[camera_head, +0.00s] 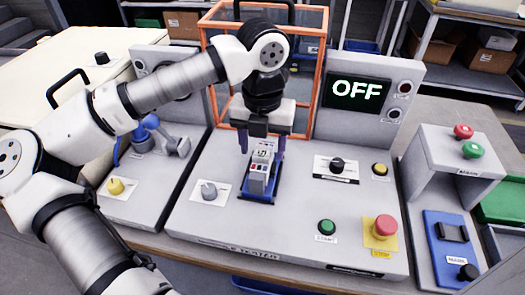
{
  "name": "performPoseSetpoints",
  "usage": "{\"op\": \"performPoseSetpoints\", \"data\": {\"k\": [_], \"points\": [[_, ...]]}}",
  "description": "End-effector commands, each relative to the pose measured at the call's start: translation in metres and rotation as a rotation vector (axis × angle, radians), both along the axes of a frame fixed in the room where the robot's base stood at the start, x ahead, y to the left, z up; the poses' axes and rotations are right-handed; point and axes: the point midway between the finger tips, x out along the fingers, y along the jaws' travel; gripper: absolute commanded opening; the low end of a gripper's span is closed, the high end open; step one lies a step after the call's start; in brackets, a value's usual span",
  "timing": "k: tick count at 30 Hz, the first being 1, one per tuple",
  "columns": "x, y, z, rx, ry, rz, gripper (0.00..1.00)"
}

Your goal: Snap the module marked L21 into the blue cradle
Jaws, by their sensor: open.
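A white and grey module (259,172) stands upright at the blue cradle (257,199) on the middle grey console. Its small dark marking is too small to read with certainty. The cradle's blue edges show around the module's foot; I cannot tell whether the module is fully snapped in. My gripper (262,150) is over the module, pointing down and open. One dark finger is on the left of the module's top and the other is on the right, with a gap visible on the left. Contact on the right is unclear.
A display reading OFF (357,92) stands behind the console. A grey knob (209,191), a black knob (337,165), a green button (327,227) and a red button (385,226) surround the cradle. An orange-framed cage (322,45) stands behind my gripper.

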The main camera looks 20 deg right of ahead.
Motion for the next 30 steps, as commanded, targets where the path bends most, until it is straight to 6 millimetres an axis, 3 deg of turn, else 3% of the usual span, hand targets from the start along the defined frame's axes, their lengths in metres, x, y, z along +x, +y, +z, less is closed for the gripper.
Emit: {"op": "performPoseSetpoints", "data": {"k": [9, 15, 30], "points": [[0.001, 0.000, 0.074, -0.001, -0.005, 0.002, 0.58], [0.001, 0.000, 0.104, -0.001, -0.003, 0.001, 0.58], [0.000, 0.000, 0.114, -0.001, 0.000, 0.000, 0.58]]}}
